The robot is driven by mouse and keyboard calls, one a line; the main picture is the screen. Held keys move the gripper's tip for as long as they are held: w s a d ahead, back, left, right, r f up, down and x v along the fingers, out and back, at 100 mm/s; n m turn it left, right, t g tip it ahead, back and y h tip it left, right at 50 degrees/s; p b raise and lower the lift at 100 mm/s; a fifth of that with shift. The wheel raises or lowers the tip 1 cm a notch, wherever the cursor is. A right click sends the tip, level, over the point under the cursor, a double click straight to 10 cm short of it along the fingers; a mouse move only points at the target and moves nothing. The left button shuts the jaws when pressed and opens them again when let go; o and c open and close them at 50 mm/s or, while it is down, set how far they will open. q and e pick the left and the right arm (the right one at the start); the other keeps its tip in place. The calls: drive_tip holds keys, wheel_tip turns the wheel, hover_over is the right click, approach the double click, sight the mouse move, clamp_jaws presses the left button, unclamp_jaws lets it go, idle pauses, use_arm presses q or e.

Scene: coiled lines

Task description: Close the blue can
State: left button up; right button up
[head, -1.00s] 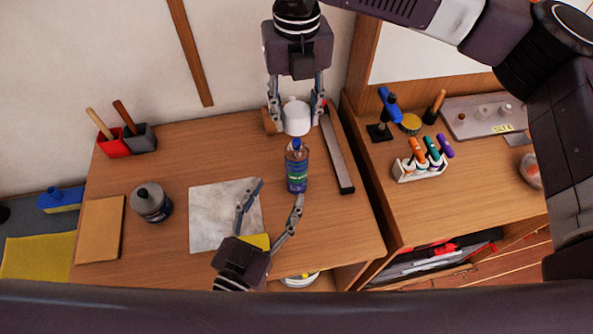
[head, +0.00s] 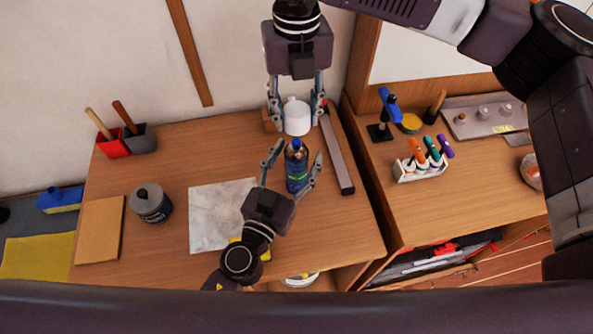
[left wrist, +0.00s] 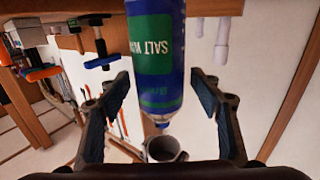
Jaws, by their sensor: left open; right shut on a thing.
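The blue can (head: 296,178) stands upright on the desk, with a dark blue top and a blue and green label. The left wrist view shows it upside down (left wrist: 158,50), its narrow tip towards the bottom. My left gripper (head: 298,157) is open, with one finger on each side of the can; both fingers also show in the left wrist view (left wrist: 162,92). My right gripper (head: 297,112) is shut on a white rounded piece (head: 298,122) just behind the can's top. Its fingers partly hide this piece.
A grey jar (head: 151,204), a pale square sheet (head: 208,215) and a tan board (head: 100,230) lie left of the can. A long grey bar (head: 338,160) lies close on its right. A marker rack (head: 420,170) stands on the right-hand desk.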

sight(296, 140)
use_arm(q)
drive_tip(key=shift+c, duration=0.6)
clamp_jaws()
use_arm(e)
drive_tip(key=shift+f, duration=2.45)
drive_tip(key=shift+f, duration=0.9)
drive_tip(key=shift+f, duration=0.65)
drive_tip(key=o, duration=0.8)
